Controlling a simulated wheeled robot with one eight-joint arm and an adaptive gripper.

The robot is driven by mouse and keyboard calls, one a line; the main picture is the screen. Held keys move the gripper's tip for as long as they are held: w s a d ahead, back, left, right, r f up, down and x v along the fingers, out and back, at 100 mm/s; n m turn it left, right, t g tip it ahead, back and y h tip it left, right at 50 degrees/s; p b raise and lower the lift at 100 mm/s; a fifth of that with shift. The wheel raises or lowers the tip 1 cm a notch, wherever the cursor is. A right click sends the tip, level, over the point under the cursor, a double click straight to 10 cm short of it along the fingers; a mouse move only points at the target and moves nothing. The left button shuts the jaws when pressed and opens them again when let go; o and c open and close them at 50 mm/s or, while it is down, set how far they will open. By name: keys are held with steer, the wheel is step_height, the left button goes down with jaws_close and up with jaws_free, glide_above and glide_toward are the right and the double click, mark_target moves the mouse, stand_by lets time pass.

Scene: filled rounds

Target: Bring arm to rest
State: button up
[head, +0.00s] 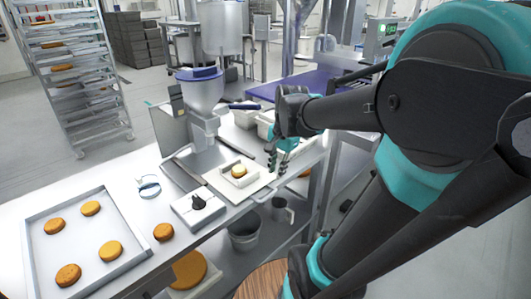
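My arm reaches in from the right edge, over the right part of the white worktable (120,180). My gripper (272,166) points down, just right of a pale board (262,183). A square white holder on that board has a golden round (239,171) in it. The gripper looks apart from the round, with nothing seen between its fingers. The fingers are small and seen from the side, so their opening is unclear.
A filling machine with a hopper (203,95) stands behind the board. A control box (197,207) with a dark knob is in front. A tray (48,219) with several rounds lies at left, a loose round (163,232) beside it. White tubs (246,117) stand behind my gripper.

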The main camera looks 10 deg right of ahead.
steer(key=s+f+n+t, duration=0.1)
steer(key=s+f+n, duration=0.3)
steer(key=f+n, duration=0.1)
steer(key=s+d+f+n+t+h, duration=0.1)
steer(key=s+f+n, duration=0.2)
steer(key=f+n, duration=0.3)
steer(key=shift+s+d+f, duration=0.25)
steer(key=shift+s+f, duration=0.15)
steer(key=shift+f, duration=0.15)
